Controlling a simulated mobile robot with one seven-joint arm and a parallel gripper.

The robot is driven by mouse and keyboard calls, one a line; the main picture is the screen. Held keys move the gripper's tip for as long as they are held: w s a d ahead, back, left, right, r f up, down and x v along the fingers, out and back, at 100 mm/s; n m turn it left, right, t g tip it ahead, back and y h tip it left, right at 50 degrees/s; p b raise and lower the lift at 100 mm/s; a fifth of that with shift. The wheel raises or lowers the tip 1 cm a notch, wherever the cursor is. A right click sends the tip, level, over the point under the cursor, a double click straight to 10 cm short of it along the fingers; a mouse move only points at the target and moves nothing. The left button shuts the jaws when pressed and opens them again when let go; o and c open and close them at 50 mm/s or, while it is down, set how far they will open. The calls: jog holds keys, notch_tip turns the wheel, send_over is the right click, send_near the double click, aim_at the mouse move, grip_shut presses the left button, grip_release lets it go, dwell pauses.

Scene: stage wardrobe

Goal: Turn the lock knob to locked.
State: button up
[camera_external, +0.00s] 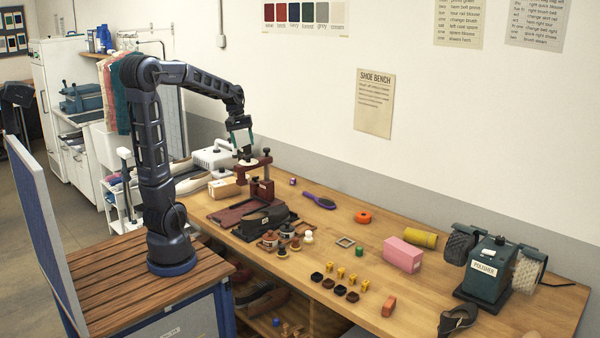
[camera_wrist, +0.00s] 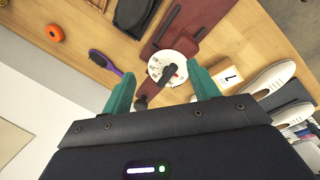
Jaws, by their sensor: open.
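The lock knob is a dark bar (camera_wrist: 168,73) on a round white dial (camera_wrist: 183,49) with small dark marks too small to read. I cannot tell which mark it points to. The dial (camera_external: 248,162) sits on top of a dark red clamp-like stand (camera_external: 262,188) on the bench. My gripper (camera_wrist: 162,88) is open, its teal fingers apart on either side of the knob in the wrist view, with nothing between them clearly touched. In the external view my gripper (camera_external: 244,152) points down just above the dial; the exact gap is hidden.
A pink box (camera_external: 402,254) and a green polisher (camera_external: 490,268) are farther right. The wall is behind.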

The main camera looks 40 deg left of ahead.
jog(key=w+a+f+n+g+h, duration=0.1)
jog(key=w+a+f+n+h, duration=0.1)
jog(key=w+a+f+n, duration=0.4)
jog(key=n+h, duration=0.1)
jog(key=n, duration=0.2)
send_near(254, 181)
jog(key=x, duration=0.4)
jog(key=d+x, duration=0.1)
jog(key=x, duration=0.1)
jog(key=shift+w+r, duration=0.2)
jog(key=shift+w, duration=0.2)
jog(key=c, duration=1)
